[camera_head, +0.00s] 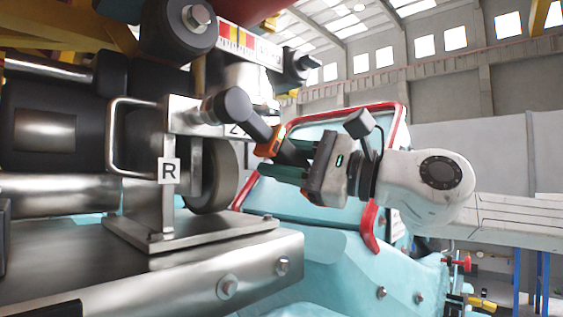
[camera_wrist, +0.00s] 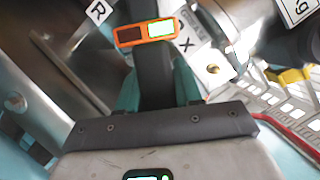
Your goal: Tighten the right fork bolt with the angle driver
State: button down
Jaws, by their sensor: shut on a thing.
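The angle driver (camera_head: 252,122) is dark with an orange band at its display. My gripper (camera_head: 277,160) is shut on its dark body; its green fingers lie on both sides. In the wrist view the driver (camera_wrist: 154,75) runs up from between the fingers (camera_wrist: 156,92), with a lit green screen in the orange housing (camera_wrist: 145,32). In the head view the driver's angled head, with a metal socket (camera_head: 207,112), points left at the top of the steel fork (camera_head: 183,116) with the R label (camera_head: 168,171). The bolt is hidden, so I cannot tell whether the socket is seated.
A wheel (camera_head: 217,178) sits in the fork, above a steel base plate (camera_head: 195,232). A black roller (camera_head: 180,28) overhangs above. A light-blue coaster car with a red-rimmed frame (camera_head: 372,232) stands behind my gripper. A stair-like metal grating (camera_wrist: 285,100) shows right in the wrist view.

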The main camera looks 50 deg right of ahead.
jog(key=shift+w+r+b, duration=0.15)
jog(key=shift+w+b, duration=0.95)
jog(key=shift+w, duration=0.75)
dwell(2.8)
jog(key=shift+b, duration=0.4)
dwell(1.3)
jog(key=shift+s+d, duration=0.1)
jog(key=shift+s+b, duration=1)
jog(key=shift+s, duration=1.1)
